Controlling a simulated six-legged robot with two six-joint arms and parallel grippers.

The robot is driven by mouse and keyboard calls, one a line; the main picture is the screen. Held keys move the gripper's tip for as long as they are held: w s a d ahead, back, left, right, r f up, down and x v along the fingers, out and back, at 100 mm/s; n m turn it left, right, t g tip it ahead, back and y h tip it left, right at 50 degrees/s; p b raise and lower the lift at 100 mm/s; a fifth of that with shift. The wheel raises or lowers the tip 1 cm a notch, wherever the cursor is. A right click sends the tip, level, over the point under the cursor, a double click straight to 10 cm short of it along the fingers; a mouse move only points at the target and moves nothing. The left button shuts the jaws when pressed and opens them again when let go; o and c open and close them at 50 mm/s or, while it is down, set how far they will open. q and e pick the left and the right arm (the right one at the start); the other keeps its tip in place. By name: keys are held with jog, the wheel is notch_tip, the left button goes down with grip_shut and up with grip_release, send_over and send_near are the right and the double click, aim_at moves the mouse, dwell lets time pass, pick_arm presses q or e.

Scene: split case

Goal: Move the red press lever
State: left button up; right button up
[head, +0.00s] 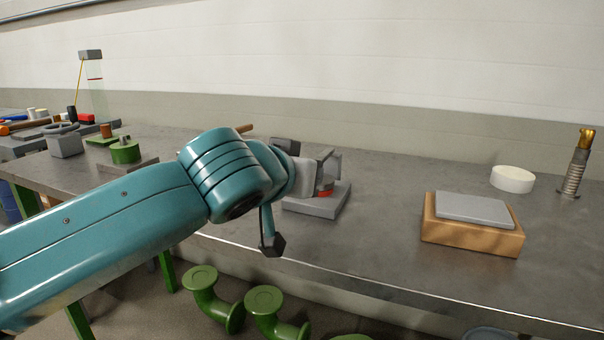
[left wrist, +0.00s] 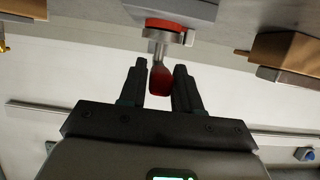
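The press lever's red handle (left wrist: 160,78) hangs from a grey metal rod in the left wrist view. Above it are a round metal part and a red disc (left wrist: 166,24) by the grey press base (left wrist: 185,8). My left gripper (left wrist: 161,72) has its two dark fingers on either side of the handle, with narrow gaps showing on both sides. In the head view my teal left arm hides most of the press; its grey base (head: 318,206) and a bit of red (head: 325,193) show. The right gripper is not in view.
A wooden box (head: 470,238) with a grey lid stands to the right of the press. Several tools and green parts (head: 125,152) crowd the left bench.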

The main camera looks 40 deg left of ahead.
pick_arm(q)
jog(key=shift+o, duration=0.7)
jog(key=p+v, duration=0.4)
jog(key=v, duration=1.2)
jog(key=shift+s, duration=0.2)
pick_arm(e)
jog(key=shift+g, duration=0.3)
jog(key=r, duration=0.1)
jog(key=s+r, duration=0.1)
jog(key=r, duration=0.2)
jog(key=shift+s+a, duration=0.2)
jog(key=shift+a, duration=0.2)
